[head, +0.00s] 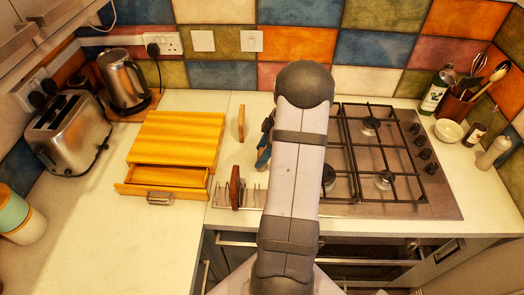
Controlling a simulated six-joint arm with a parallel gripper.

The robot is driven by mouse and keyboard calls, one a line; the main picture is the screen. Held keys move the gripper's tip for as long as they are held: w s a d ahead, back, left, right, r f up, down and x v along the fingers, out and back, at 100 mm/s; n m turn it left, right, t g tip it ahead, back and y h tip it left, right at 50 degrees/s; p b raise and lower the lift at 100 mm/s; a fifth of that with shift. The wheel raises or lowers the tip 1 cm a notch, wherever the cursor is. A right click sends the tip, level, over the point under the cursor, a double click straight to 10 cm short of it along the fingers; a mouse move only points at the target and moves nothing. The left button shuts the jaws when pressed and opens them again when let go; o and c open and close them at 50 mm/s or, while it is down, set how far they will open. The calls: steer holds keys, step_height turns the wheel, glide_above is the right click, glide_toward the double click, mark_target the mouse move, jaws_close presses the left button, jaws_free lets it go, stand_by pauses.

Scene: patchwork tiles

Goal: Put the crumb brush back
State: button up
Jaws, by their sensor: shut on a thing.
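My gripper (265,146) shows only in part, as dark and blue pieces at the left side of my arm, above the counter between the wooden box and the hob. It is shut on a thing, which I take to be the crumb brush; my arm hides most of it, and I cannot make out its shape. No other brush shows on the counter. The yellow wooden box (180,136) stands left of my gripper. Its front drawer (168,176) is pulled out partway, with a metal handle (160,198) at its front.
A rack (252,197) with a brown disc (235,187) stands right of the drawer; an upright wooden piece (241,123) is behind it. The gas hob (440,197) is to the right. A toaster (68,136) and kettle (123,82) stand left.

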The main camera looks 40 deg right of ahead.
steer(key=shift+f, duration=0.2)
steer(key=o, duration=1)
steer(key=shift+c, duration=0.2)
steer(key=shift+r, duration=0.15)
steer(key=shift+r, duration=0.15)
steer(key=shift+s+d+r+b, duration=0.1)
steer(key=shift+d+r+b, duration=0.1)
steer(key=shift+b, duration=0.1)
steer(key=b+v, duration=0.3)
steer(key=v, duration=0.8)
steer(key=shift+r+b, duration=0.15)
steer(key=shift+b, duration=0.25)
steer(key=shift+a, duration=0.1)
